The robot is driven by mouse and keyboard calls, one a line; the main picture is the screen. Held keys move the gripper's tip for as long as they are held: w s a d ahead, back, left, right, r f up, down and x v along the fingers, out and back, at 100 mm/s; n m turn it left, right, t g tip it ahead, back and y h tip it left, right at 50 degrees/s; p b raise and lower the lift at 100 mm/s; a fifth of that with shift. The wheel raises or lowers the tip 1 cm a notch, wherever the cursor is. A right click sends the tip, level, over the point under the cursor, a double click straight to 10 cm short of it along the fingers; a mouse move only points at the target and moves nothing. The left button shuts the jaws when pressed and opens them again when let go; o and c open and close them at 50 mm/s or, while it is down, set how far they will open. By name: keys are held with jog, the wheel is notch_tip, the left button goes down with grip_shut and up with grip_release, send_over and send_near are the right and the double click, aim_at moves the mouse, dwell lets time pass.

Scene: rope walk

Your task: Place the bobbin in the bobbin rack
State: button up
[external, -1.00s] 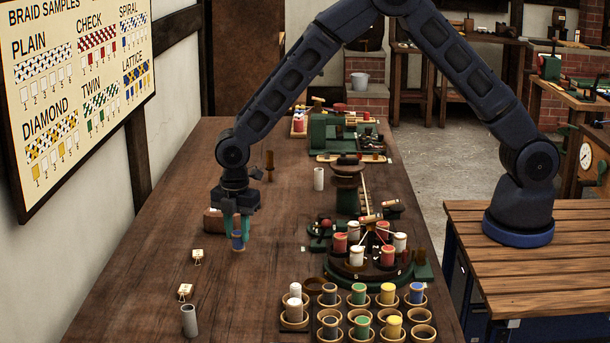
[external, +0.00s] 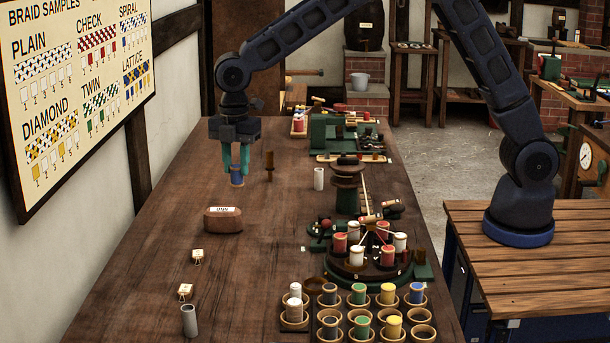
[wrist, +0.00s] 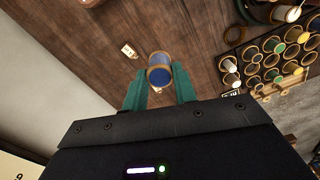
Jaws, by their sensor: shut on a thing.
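A blue bobbin (external: 237,177) with pale ends is held between the teal fingers of my gripper (external: 236,165). My gripper is shut on it and points down, above the left part of the table. In the wrist view the bobbin (wrist: 160,72) sits between the fingertips of my gripper (wrist: 160,80). The bobbin rack (external: 372,322), a block of round cups, stands at the table's front right. Several cups hold white, blue, green and yellow bobbins. Some cups at its right front look empty. The rack also shows at the upper right of the wrist view (wrist: 265,62).
A braiding wheel (external: 368,262) with red and white bobbins stands behind the rack. A white cylinder (external: 319,179) stands further back. The table's middle is clear.

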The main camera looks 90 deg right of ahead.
jog(key=s+a+r+n, duration=0.1)
jog(key=s+a, duration=0.3)
jog(key=a, duration=0.2)
jog(key=s+a+n, duration=0.2)
jog(key=s+a, duration=0.2)
jog(key=a, duration=0.2)
jog(key=s+a+n, duration=0.2)
jog(key=s+a, duration=0.4)
jog(key=s, duration=0.5)
jog(key=s+a+n, duration=0.3)
jog(key=s+a, duration=0.4)
jog(key=s, duration=0.3)
jog(key=s+a+n, duration=0.2)
jog(key=s+a, duration=0.4)
jog(key=s, duration=0.5)
notch_tip(320, 180, down, 20)
jog(key=shift+w+a+f, duration=0.1)
jog(key=shift+a, duration=0.05)
jog(key=o, duration=0.8)
jog(key=shift+c, duration=0.2)
jog(key=shift+o, duration=0.9)
